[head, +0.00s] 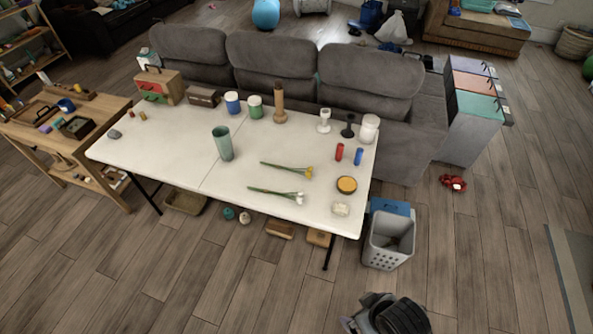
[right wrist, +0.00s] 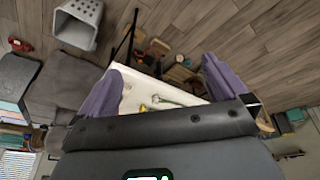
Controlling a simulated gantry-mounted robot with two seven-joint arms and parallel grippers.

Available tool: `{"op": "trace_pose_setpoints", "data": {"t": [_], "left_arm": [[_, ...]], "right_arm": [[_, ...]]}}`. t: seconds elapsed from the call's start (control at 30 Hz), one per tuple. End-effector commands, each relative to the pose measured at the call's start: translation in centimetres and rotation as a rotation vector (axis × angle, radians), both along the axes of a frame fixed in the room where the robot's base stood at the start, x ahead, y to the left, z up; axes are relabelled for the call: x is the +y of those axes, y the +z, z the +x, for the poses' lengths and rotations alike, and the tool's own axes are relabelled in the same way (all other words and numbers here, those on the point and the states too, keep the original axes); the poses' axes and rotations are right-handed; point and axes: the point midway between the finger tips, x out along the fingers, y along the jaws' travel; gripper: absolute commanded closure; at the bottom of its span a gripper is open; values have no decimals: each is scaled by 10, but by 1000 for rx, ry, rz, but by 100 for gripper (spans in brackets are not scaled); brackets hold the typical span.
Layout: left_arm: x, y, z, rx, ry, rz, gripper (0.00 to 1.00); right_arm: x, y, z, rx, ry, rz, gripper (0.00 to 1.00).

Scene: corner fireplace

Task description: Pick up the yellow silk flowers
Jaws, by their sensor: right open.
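The yellow silk flowers (head: 304,171) lie on the white folding table (head: 190,173) in the head view, green stem pointing left. White flowers (head: 296,198) on a similar stem lie just in front of them. In the right wrist view, my right gripper (right wrist: 164,76) is open, its purple fingers wide apart with nothing between them. The yellow flowers (right wrist: 146,108) show small beyond the dark palm edge, partly hidden, with the white flowers beside them. The gripper is well away from the flowers. My left gripper is not in view.
A green tumbler (head: 222,143) stands left of the stems. A red can (head: 339,152), a blue can (head: 359,156) and a round yellow-topped tin (head: 346,185) are to the right. A grey sofa (head: 290,80) lines the back. A grey basket (head: 390,240) stands by the front right corner.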

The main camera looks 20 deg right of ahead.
Motion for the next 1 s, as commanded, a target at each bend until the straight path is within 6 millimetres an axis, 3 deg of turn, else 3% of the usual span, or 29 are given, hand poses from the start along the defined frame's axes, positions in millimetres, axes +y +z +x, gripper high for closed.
{"op": "trace_pose_setpoints", "data": {"t": [0.47, 0.7, 1.0], "left_arm": [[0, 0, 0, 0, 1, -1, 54], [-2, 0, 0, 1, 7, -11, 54], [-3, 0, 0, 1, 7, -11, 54]], "right_arm": [[0, 0, 0, 0, 0, 0, 0], [0, 0, 0, 0, 0, 0, 37], [1, 0, 2, -3, 1, 1, 37]]}}
